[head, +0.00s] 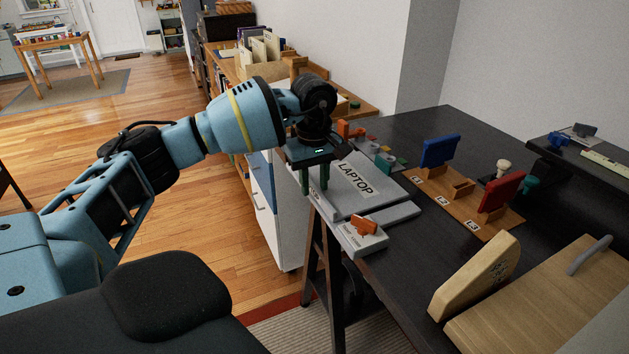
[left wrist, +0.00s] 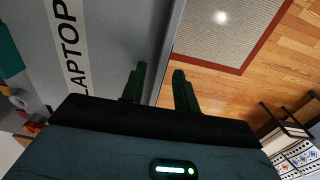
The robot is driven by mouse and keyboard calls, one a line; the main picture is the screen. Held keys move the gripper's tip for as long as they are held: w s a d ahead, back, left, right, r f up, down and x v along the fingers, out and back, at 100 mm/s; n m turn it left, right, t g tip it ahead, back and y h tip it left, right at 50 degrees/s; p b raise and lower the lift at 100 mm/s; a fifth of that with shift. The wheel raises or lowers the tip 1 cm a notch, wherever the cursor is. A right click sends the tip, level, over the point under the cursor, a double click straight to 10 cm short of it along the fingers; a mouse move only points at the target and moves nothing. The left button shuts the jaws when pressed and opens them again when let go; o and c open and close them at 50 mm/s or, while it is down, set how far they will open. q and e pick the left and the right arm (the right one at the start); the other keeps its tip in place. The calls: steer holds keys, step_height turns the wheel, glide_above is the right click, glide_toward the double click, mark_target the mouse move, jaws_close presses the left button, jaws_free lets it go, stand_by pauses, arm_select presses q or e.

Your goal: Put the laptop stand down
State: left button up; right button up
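The laptop stand appears to be the grey slab (head: 372,205) marked LAPTOP, at the left edge of the dark desk. Its grey face and label also show at the left of the left wrist view (left wrist: 105,45). My left gripper (head: 315,180) points down at the slab's left edge. In the left wrist view its two dark green fingers (left wrist: 160,90) are apart, one over the slab's side and one over the floor side, with the edge between them. I see no clear contact. My right gripper is not in view.
The dark desk (head: 415,250) also carries a wooden tray with blue and red holders (head: 460,190), a grey block with an orange piece (head: 362,236), and a wooden board (head: 545,300). A white cabinet (head: 270,215) stands left of the desk. Open wooden floor lies further left.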

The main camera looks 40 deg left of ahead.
arm_select(q)
steer(key=shift+o, duration=0.2)
step_height(320, 180, up, 12)
steer(key=shift+r, duration=0.15)
steer(key=shift+s, duration=0.1)
